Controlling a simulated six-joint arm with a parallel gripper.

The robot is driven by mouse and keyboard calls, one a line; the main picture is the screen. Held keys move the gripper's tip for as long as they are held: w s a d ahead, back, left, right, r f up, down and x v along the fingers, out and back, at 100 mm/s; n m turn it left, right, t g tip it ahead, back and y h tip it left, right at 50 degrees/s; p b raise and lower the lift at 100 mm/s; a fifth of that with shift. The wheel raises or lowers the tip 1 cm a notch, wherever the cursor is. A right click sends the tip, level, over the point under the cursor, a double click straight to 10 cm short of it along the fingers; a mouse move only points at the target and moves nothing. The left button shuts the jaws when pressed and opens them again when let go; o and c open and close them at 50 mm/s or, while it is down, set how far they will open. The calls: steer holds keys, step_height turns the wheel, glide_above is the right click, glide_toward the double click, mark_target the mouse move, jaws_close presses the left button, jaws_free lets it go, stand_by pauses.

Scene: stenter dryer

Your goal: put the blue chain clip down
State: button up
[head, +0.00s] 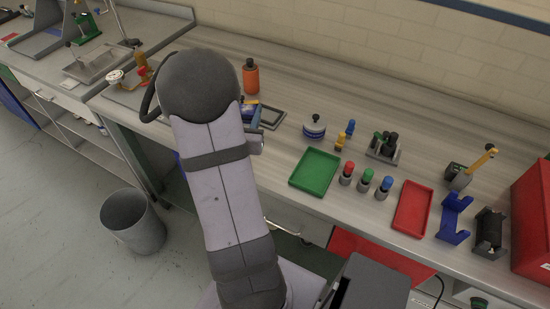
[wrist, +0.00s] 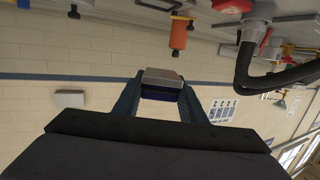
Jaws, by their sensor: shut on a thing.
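In the wrist view, my gripper (wrist: 160,95) has its two blue-grey fingers closed on the blue chain clip (wrist: 160,95), a small block with a pale grey face and a dark blue lower part. The clip sits between the fingertips, with the wall behind it. In the head view my arm covers most of the gripper.
An orange bottle (head: 251,77) stands on the bench behind my arm. A green tray (head: 315,172), several coloured-cap bottles, a red tray (head: 412,208) and a blue bracket (head: 454,218) lie to the right. Bare bench (head: 330,90) shows at the back. A grey bin (head: 133,222) stands on the floor.

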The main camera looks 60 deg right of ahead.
steer(key=s+d+f+m+g+h, duration=0.1)
steer(key=s+f+m+g, duration=0.3)
steer(key=s, duration=0.4)
steer(key=shift+d+f+g, duration=0.2)
steer(key=shift+f+g, duration=0.05)
steer(key=shift+g, duration=0.55)
steer(key=shift+f, duration=0.1)
glide_above(275, 159)
steer(key=shift+d+f, duration=0.1)
steer(key=shift+f, duration=2.6)
steer(key=shift+f, duration=0.15)
steer(key=shift+f+p, duration=0.45)
steer(key=shift+f, duration=1.4)
steer(key=shift+f, duration=0.2)
steer(key=o, duration=1.2)
